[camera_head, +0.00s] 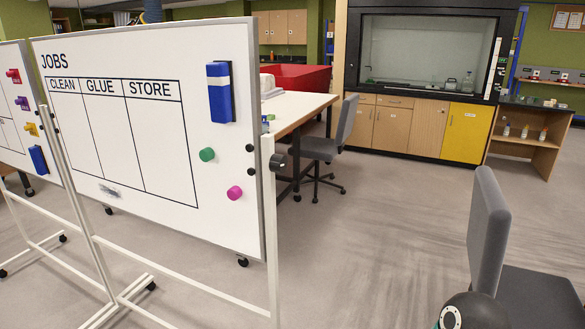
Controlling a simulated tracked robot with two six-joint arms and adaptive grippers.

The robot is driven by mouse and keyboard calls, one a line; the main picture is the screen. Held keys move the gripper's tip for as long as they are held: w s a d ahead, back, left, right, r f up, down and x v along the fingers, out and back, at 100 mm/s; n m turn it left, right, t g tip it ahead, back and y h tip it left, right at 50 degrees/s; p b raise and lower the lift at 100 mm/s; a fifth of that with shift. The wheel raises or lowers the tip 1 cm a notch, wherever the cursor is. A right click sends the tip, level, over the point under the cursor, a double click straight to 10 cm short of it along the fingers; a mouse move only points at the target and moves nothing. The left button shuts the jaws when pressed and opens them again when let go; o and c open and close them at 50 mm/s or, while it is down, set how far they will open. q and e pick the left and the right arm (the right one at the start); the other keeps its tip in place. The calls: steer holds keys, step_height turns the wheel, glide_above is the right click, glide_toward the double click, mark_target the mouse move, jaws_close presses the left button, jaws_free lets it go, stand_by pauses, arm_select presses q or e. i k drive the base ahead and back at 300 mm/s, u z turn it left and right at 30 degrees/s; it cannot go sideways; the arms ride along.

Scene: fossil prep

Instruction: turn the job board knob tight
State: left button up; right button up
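The job board (160,215) is a white board on a white wheeled frame at the left, headed JOBS with columns CLEAN, GLUE and STORE. A black knob (278,161) sticks out at the right upright post (270,230) of its frame, about halfway up the board's right edge. How tight the knob is cannot be told. Neither of my grippers is in view.
The board carries a blue eraser (220,92), a green magnet (207,155) and a pink magnet (235,193). A grey chair (325,148) stands behind the knob by a white-topped table (297,108). Another chair (488,225) stands front right. Floor between is clear.

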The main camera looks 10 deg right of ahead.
mark_target(278, 163)
steer(key=u, duration=0.1)
steer(key=i, duration=0.95)
steer(key=z, duration=0.1)
